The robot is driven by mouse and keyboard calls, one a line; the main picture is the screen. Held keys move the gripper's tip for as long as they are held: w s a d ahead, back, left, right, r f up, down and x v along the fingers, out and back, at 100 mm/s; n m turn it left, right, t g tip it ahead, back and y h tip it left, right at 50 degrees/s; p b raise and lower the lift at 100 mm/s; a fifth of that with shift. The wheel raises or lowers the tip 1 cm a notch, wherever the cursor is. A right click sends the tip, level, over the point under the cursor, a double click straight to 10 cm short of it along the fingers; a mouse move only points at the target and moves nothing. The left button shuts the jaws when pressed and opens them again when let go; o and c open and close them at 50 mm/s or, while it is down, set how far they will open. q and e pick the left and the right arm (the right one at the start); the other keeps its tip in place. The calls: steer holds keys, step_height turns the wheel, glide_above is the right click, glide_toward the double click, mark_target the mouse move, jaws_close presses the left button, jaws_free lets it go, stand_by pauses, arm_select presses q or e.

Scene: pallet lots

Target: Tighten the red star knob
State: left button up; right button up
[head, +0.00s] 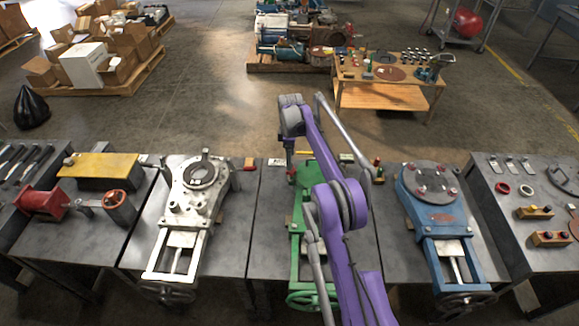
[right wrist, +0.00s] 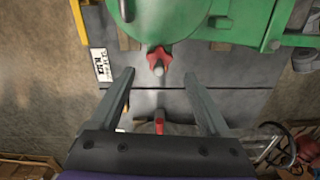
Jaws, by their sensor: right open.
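The red star knob (right wrist: 158,56) shows in the right wrist view, at the edge of a green machine part, with a short pale stub beside it. My right gripper (right wrist: 158,84) is open; its two grey fingers point toward the knob, one to each side of its line, with nothing between the tips. The knob lies a little beyond the fingertips. In the head view my purple right arm reaches over the green machine (head: 310,215) and hides much of it. I cannot clearly make out the knob or the fingertips there. My left gripper is not in view.
A white machine (head: 187,200) stands left of the green one and a blue machine (head: 430,200) right. A white label (right wrist: 100,65) lies near the knob. Another red piece (right wrist: 159,126) shows lower between the fingers.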

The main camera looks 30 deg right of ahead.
step_height(320, 180, down, 5)
steer(key=shift+w+f, duration=0.1)
stand_by(0.3)
jaws_close()
